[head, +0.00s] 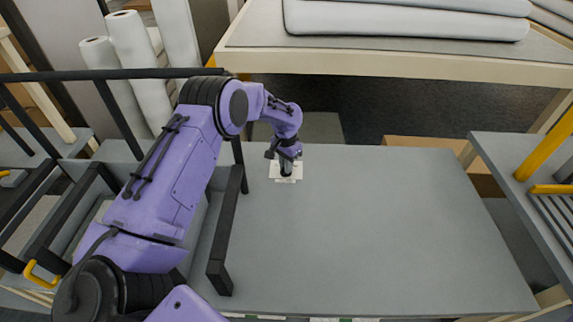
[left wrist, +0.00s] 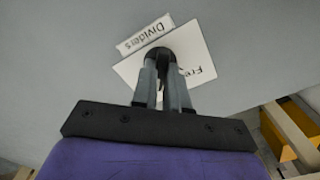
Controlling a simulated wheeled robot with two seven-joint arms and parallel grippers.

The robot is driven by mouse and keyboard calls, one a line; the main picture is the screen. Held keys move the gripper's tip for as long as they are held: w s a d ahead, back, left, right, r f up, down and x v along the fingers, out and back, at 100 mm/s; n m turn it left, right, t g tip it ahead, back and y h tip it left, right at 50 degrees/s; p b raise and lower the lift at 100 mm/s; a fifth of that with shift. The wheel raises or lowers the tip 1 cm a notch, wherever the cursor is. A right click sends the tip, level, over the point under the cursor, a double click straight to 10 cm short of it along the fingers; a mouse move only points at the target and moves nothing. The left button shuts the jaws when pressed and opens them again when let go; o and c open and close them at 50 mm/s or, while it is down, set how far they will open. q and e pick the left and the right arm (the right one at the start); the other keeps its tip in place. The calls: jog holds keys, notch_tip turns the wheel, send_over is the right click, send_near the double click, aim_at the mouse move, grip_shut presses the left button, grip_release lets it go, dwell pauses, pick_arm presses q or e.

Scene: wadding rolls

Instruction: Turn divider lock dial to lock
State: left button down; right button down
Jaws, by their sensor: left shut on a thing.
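My left gripper (head: 286,164) points down at the far left part of the grey tabletop and is shut on the small black dial (left wrist: 160,55). In the left wrist view both fingers (left wrist: 164,82) close around the dial, hiding much of it. The dial sits on a white plate (left wrist: 195,52) with the letters "Fre" showing; the rest of that word is covered. Beside the plate is a white label (left wrist: 144,36) reading "Dividers". The dial's pointing direction is hidden. My right gripper is not in view.
The grey table (head: 370,230) is bare to the right of my arm. A black rail frame (head: 228,225) stands along its left side. White rolls (head: 130,50) stand at the back left. A bench with pale padded rolls (head: 400,20) is behind. Another grey surface (head: 510,165) with yellow bars is at right.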

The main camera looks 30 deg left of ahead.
pick_arm(q)
jog(key=c, duration=1.1)
grip_release()
jog(key=shift+c, duration=0.2)
notch_tip(320, 180, up, 11)
jog(key=b, duration=0.1)
jog(key=shift+f, duration=0.2)
jog(key=shift+f, duration=0.1)
notch_tip(320, 180, down, 10)
jog(key=shift+f+p, duration=0.15)
jog(key=shift+p, duration=0.4)
jog(key=shift+n, duration=0.3)
